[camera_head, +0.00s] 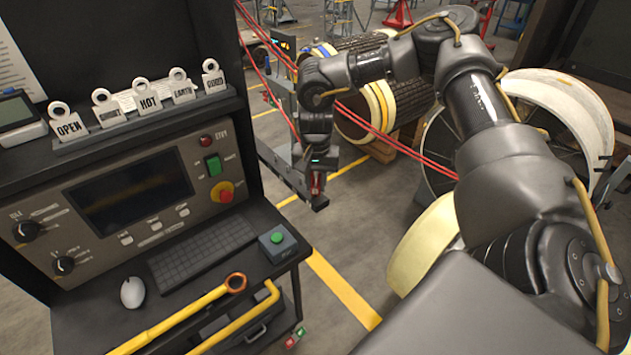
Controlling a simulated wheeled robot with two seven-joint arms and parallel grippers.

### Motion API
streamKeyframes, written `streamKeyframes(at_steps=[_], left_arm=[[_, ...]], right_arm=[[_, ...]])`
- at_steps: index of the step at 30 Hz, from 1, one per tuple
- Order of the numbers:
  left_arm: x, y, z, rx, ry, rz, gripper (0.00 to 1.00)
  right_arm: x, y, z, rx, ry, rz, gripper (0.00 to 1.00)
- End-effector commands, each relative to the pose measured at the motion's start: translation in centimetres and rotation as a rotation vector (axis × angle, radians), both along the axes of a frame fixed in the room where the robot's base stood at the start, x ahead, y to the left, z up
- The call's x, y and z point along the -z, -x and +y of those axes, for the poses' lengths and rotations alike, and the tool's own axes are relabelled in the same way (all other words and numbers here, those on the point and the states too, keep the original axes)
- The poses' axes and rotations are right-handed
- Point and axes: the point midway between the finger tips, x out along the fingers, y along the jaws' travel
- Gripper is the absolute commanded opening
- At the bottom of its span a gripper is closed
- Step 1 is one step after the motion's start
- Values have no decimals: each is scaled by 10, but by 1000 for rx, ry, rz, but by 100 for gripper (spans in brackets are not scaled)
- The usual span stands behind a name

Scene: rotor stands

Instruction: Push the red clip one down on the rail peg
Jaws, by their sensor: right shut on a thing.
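My right arm reaches across from the right, and its gripper (316,184) points down over the dark rail (283,172) in the middle of the view. The gripper is shut on a small red piece, the red clip (315,187), which shows only as a thin red strip between the fingers. The clip is at the near end of the rail. The peg is hidden by the gripper, and I cannot tell whether the clip touches it. My left gripper is not in view.
Red cables (370,128) run past my right arm. A dark rotor (365,100) and a pale ring (570,105) stand behind. A yellow-handled tool (180,320) lies at the console's front. Floor is clear below the rail.

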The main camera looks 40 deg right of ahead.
Motion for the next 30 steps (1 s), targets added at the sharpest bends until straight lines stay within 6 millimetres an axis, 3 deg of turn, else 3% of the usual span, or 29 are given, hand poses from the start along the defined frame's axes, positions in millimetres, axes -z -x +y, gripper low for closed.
streamKeyframes(at_steps=[7, 8, 13, 23, 30], left_arm=[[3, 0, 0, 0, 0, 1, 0], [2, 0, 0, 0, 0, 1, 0], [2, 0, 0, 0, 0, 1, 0], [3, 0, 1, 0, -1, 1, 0], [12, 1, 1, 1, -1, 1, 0]], right_arm=[[4, 0, 0, 0, 0, 0, 0], [3, 0, 0, 0, 0, 0, 28], [3, 0, 0, 0, 0, 0, 50], [0, 0, 0, 0, 0, 0, 50], [-38, -1, 0, -1, 1, -5, 50]])
